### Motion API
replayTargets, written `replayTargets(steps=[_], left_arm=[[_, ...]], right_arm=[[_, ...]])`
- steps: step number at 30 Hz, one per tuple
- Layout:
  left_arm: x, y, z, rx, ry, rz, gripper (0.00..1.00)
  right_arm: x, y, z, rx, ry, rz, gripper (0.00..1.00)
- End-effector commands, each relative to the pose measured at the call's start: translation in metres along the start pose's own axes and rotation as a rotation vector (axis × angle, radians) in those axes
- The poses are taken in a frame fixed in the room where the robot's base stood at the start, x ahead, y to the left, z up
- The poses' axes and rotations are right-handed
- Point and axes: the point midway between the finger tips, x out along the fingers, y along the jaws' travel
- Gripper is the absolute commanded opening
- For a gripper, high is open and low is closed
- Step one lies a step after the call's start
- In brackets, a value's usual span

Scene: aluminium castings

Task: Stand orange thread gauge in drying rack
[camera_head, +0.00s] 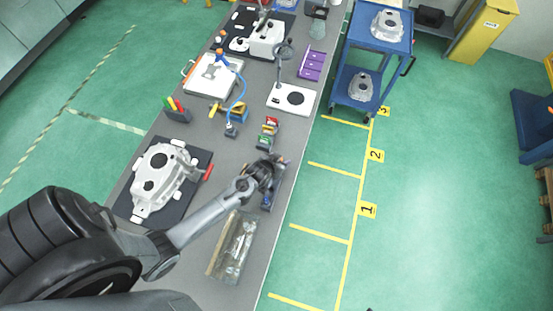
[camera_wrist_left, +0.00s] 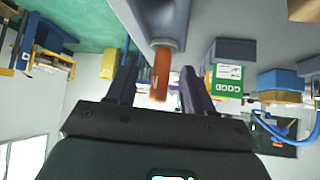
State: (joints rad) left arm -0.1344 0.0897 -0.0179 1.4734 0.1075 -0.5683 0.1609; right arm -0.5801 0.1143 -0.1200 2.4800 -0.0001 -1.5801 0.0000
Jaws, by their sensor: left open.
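My left gripper (camera_head: 265,172) is over the right side of the grey bench, above a small dark holder (camera_head: 270,199). In the left wrist view its two fingers (camera_wrist_left: 160,70) are open and apart. An orange cylinder (camera_wrist_left: 161,78), likely the thread gauge's handle, lies between the fingers, with a wider grey part (camera_wrist_left: 160,20) at its far end. I cannot tell if a finger touches it. In the head view the gripper largely hides this spot. A purple slotted rack (camera_head: 310,63) stands farther back; I cannot tell if it is the drying rack. My right gripper is out of view.
A large casting (camera_head: 160,178) lies on a dark mat to the left. A clear tray (camera_head: 222,262) with metal parts is in front. Small red and green boxes (camera_head: 267,133) stand just behind the gripper. A stand with coloured pieces (camera_head: 177,109) is at the left edge.

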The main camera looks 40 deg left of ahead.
Motion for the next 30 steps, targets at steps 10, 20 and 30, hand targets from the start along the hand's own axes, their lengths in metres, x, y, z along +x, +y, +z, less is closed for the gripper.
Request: replayTargets(steps=[10,20,30], left_arm=[[-0.041,0.000,0.001,0.001,0.000,0.001,0.52],[-0.090,0.000,0.001,0.000,0.000,0.000,0.52],[-0.106,0.000,0.000,0.000,0.001,0.000,0.52]], right_arm=[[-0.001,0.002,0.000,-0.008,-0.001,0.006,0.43],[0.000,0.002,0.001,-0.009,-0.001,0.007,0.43],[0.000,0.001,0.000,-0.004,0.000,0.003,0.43]])
